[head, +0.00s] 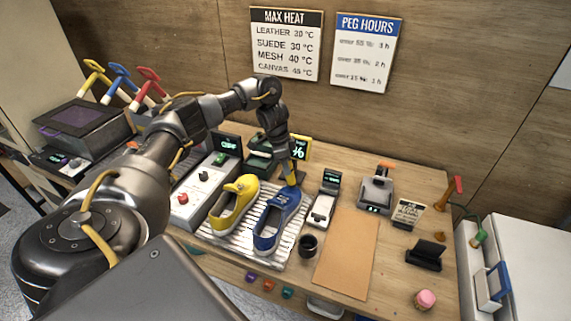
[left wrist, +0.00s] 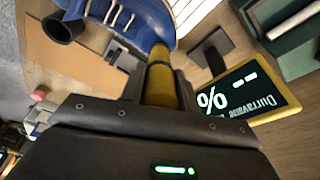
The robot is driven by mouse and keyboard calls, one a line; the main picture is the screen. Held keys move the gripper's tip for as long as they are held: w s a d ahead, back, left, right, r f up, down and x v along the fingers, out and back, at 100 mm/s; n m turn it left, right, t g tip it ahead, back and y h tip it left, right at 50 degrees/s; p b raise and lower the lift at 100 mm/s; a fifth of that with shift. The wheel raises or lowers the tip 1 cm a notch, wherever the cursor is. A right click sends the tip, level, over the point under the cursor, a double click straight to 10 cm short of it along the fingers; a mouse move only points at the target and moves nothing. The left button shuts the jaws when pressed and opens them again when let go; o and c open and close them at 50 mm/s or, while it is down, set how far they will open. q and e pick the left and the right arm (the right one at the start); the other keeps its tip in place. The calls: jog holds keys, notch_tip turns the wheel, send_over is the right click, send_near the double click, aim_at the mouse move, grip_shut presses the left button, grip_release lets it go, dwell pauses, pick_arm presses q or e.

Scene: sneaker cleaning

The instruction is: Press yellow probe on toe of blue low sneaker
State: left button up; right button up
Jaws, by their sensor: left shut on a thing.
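The blue low sneaker (head: 268,232) lies on the white slatted rack, right of a yellow sneaker (head: 228,218). My left gripper (head: 291,176) is over the blue sneaker's far end, shut on the yellow probe. In the left wrist view the yellow probe (left wrist: 159,82) sticks out from between the fingers and its tip meets the edge of the blue sneaker (left wrist: 145,22). Whether it presses or only overlaps the shoe in view, I cannot tell. The sneaker's white laces show beside the probe. My right gripper is not in view.
A yellow-framed meter display (left wrist: 250,93) reads "-- %" close to the gripper. A dark cup (head: 308,245) stands right of the rack. A tan mat (head: 347,250) lies bare farther right. A long grey control unit (head: 201,190) is left of the sneakers.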

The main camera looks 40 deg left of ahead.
pick_arm(q)
jog(key=shift+f, duration=0.5)
dwell(0.5)
jog(key=shift+s+f, duration=0.1)
jog(key=shift+f, duration=0.05)
dwell(1.9)
notch_tip(320, 180, up, 6)
jog(key=p, duration=0.6)
jog(key=shift+f, duration=0.25)
jog(key=shift+r+p, duration=0.6)
jog(key=shift+r, duration=0.25)
